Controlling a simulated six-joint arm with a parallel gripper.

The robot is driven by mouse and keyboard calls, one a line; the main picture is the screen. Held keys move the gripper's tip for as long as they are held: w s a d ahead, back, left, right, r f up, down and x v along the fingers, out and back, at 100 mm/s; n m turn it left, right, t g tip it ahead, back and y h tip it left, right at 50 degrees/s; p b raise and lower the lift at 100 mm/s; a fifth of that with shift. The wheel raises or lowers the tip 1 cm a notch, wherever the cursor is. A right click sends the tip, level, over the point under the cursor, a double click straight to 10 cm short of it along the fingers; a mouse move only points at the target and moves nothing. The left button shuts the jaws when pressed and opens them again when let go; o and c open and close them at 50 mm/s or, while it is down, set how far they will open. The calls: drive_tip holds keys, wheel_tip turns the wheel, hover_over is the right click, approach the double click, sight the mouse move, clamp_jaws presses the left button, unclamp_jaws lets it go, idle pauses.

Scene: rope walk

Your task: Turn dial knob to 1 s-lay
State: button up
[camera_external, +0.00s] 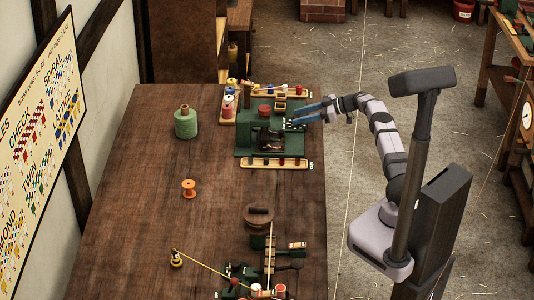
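A green machine (243,147) stands on the wooden table near its right edge. A red round part (265,111) sits on its upper side, and a dark part lies in its middle. I cannot tell which part is the dial knob, and any dial marks are too small to read. My gripper (294,117) reaches in from the right, with its blue fingertips at the machine's upper right side. The two fingers show apart with a narrow gap, and I see nothing between them. I cannot tell whether they touch the machine.
A green spool (186,123) and an orange spool (189,188) stand left on the table (140,220). Trays with small coloured parts (281,88) border the machine. A brown round piece (258,217) and a second device with yellow cord lie nearer. The table's left side is clear.

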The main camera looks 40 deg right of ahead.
idle(0.3)
drive_tip(key=shift+b+v, duration=0.55)
drive_tip(key=shift+v, duration=3.15)
